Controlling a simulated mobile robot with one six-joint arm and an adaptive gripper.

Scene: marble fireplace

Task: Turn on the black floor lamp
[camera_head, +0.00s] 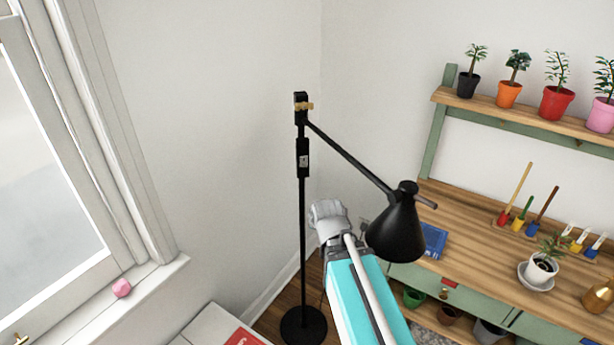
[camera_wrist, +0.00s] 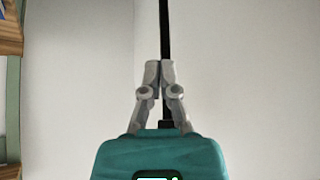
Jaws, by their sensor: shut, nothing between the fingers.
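The black floor lamp (camera_head: 302,225) stands in the corner on a round base, with an angled arm carrying a cone shade (camera_head: 397,232) to the right. No glow shows at the shade. A small black box with a pale patch (camera_head: 303,158) sits on the upper pole, below a brass-coloured knob (camera_head: 304,106). In the wrist view, my gripper (camera_wrist: 160,66) is shut and empty. The lamp's dark pole (camera_wrist: 164,30) shows behind its fingertips, and a wider dark part (camera_wrist: 165,123) is partly hidden by the gripper. I cannot tell whether the fingertips touch the pole.
A wooden workbench (camera_head: 465,215) with potted plants, brushes and a shelf (camera_head: 520,118) stands at the right. A window sill (camera_head: 150,280) with a pink object (camera_head: 121,287) is at the left. The wall around the upper lamp pole is clear.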

